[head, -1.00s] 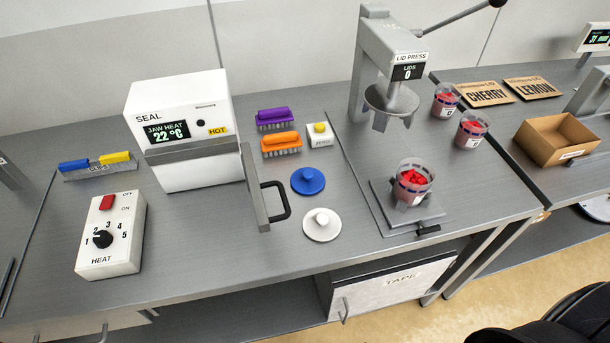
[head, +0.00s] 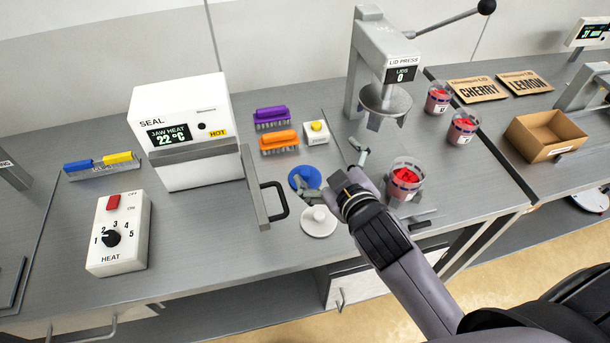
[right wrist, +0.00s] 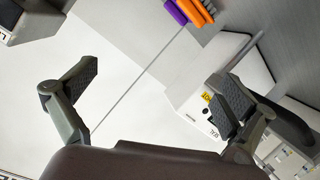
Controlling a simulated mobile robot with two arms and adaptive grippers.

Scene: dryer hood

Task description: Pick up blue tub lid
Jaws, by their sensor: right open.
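The blue tub lid (head: 303,176) lies flat on the grey worktop in the head view, with a knob on top. The white lid (head: 318,222) lies just in front of it. My right gripper (head: 334,170) is open and empty, above the worktop beside the blue lid on its right. One finger overlaps part of the blue lid in the picture; I cannot tell how high above it the finger is. In the right wrist view the two fingers (right wrist: 150,95) are spread apart with nothing between them, and the blue lid does not show. My left gripper is out of view.
The sealer (head: 185,130) with its handle (head: 275,200) stands left of the lids. Orange (head: 279,141) and purple (head: 272,117) brushes and a yellow-button box (head: 318,131) lie behind. The lid press (head: 383,60) and a filled tub (head: 405,179) are at the right.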

